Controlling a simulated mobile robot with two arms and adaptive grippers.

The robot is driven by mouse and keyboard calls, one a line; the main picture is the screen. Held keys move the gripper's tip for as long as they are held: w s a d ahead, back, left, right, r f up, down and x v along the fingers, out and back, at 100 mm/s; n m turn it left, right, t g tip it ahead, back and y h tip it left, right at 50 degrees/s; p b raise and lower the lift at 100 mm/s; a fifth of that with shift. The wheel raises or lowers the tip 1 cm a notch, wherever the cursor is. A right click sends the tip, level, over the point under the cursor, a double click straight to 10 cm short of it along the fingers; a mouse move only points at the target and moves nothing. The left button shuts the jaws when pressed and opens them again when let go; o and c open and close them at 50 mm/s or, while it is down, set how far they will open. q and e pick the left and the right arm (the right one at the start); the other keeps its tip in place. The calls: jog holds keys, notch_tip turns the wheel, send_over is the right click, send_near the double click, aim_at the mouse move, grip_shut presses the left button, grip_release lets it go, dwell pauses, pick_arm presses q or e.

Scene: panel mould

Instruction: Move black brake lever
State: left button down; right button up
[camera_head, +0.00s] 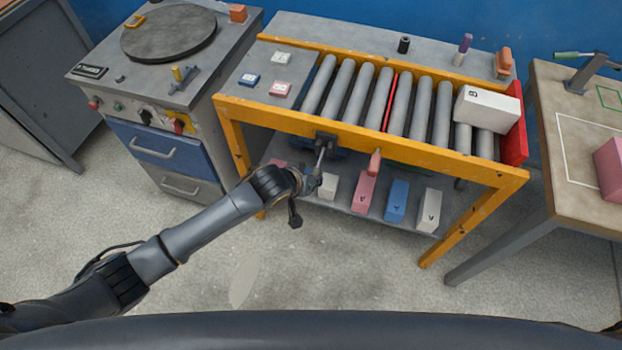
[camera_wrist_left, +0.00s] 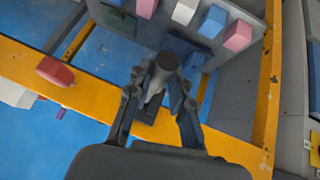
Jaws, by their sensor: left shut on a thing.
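The brake lever (camera_head: 326,141) sits at the front yellow rail of the roller conveyor, left of the pink-red handle. It is a dark piece with a thin grey shaft. My left gripper (camera_head: 316,180) reaches it from the front and is shut on it. In the left wrist view the lever's round dark grey end (camera_wrist_left: 167,62) stands between the fingers of my left gripper (camera_wrist_left: 158,88). The fingers hide part of its shaft. My right gripper is in neither view.
The roller conveyor's yellow frame (camera_head: 480,172) carries a white box (camera_head: 487,108) at its right end, beside a red plate (camera_head: 516,130). A pink-red handle (camera_head: 374,162) juts from the front rail. Several coloured blocks stand on the lower shelf. A control cabinet (camera_head: 160,115) stands left.

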pick_arm(q)
notch_tip(320, 180, down, 3)
jog(key=shift+s+r+t+b, duration=0.1)
jog(key=shift+r+t+b, duration=0.05)
jog(key=shift+t+b, duration=0.8)
jog(key=f+t+b, duration=0.1)
jog(key=b, duration=0.1)
jog(key=w+f+t+h+b, duration=0.1)
jog(key=b, duration=0.1)
jog(key=shift+d+t+h+b, duration=0.1)
jog(key=shift+t+h+b, duration=0.2)
jog(key=shift+b, duration=0.1)
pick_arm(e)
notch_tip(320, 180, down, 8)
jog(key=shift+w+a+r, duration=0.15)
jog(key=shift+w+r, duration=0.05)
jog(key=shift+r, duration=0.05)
pick_arm(q)
jog(key=shift+r, duration=0.1)
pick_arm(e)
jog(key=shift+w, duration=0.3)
pick_arm(q)
jog(key=c, duration=1.2)
grip_release()
jog(key=shift+o, duration=0.2)
jog(key=shift+s, duration=0.1)
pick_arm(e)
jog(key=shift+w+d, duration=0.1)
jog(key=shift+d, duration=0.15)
